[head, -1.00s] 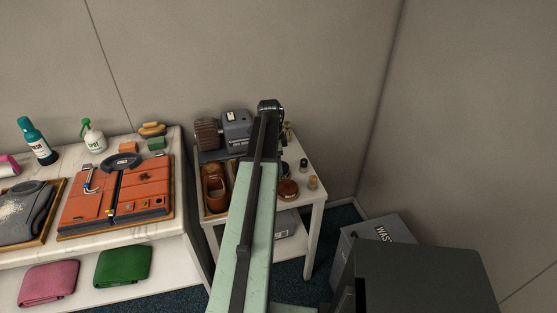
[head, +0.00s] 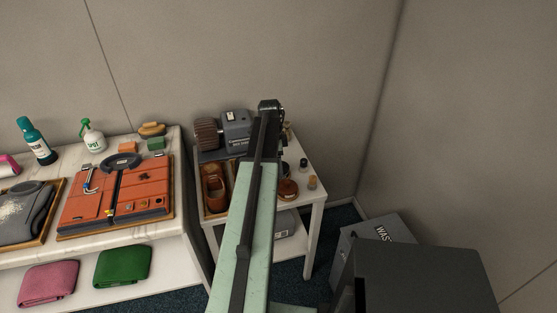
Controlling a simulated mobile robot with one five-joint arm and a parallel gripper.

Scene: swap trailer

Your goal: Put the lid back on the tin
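A small round brown tin (head: 288,188) sits on the white side table, just right of my arm. I cannot make out whether its top is open or covered, and I cannot pick out a separate lid for certain. My arm reaches up and away over the side table and covers its middle. My gripper (head: 278,128) is at the arm's far end, near the back of the table. Its fingers are mostly hidden behind the arm, so neither their opening nor anything between them shows.
The white side table (head: 317,200) also holds a grey motor machine (head: 236,130), a wooden tray (head: 216,213) with brown items, a dark jar (head: 303,163) and a small tan bottle (head: 312,182). A marble counter (head: 178,160) stands left. A grey waste bin (head: 370,235) is right.

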